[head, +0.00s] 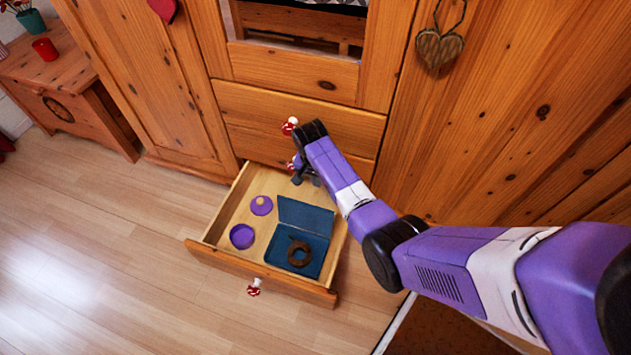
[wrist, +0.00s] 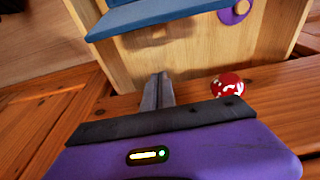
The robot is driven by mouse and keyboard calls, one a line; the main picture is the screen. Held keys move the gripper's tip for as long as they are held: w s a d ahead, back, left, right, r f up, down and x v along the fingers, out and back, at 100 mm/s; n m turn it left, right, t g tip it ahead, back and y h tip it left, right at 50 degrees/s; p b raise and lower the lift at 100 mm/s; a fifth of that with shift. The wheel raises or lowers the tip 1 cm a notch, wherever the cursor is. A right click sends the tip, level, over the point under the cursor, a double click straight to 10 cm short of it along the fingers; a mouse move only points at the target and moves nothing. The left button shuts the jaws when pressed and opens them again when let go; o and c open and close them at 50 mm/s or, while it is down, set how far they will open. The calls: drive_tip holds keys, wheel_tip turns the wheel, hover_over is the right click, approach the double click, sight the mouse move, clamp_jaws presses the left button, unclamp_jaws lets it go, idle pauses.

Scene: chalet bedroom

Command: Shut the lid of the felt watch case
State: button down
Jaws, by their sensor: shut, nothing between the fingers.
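The blue felt watch case (head: 312,262) lies in the open drawer with its lid (head: 305,215) raised at the back. A dark brown coiled strap-like thing (head: 299,252) lies in the case. My gripper (head: 298,179) is behind the lid, near the cabinet front at the drawer's rear. In the wrist view my gripper (wrist: 157,92) is shut and empty, its fingers pointing towards the drawer floor. The lid's edge (wrist: 160,20) crosses the top of that view, apart from the fingertips. The case's base is not clearly seen there.
The wooden drawer (head: 225,254) also holds a purple round box (head: 242,236) and a purple disc with a pale knob (head: 261,205). A red-and-white mushroom knob (wrist: 226,85) is right of my fingers. The closed drawer front (head: 335,125) stands close behind.

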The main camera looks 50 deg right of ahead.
sight(307, 213)
wheel_tip(307, 213, down, 7)
drive_tip(key=d+b, duration=0.1)
drive_tip(key=b, duration=0.3)
drive_tip(key=a, duration=0.2)
drive_tip(key=s+a+r, duration=0.1)
drive_tip(key=shift+a+r+p, duration=0.1)
drive_tip(key=shift+a+p, duration=0.2)
drive_tip(key=shift+p, duration=0.05)
drive_tip(key=shift+a, duration=0.1)
